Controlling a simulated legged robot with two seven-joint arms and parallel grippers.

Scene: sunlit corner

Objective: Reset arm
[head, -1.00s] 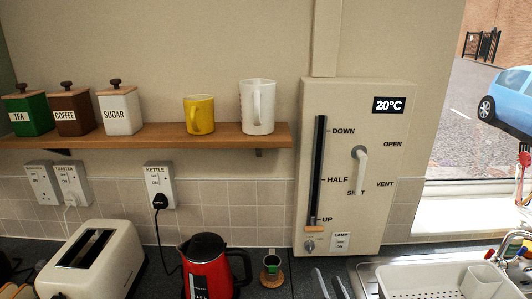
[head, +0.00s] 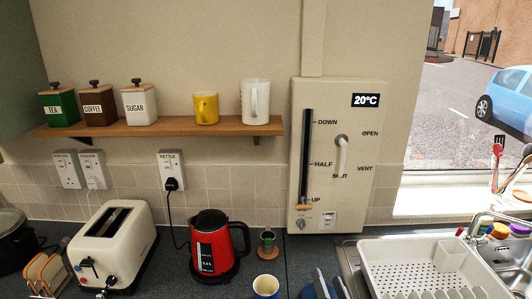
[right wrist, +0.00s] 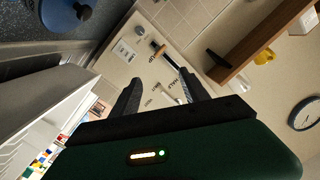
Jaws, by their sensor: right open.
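A blue round lid with a knob (right wrist: 62,14) is in the right wrist view's top left. My left gripper is not in view.
A white dish rack (head: 420,262) is right of the gripper. The wooden shelf (head: 170,128) holds canisters and mugs.

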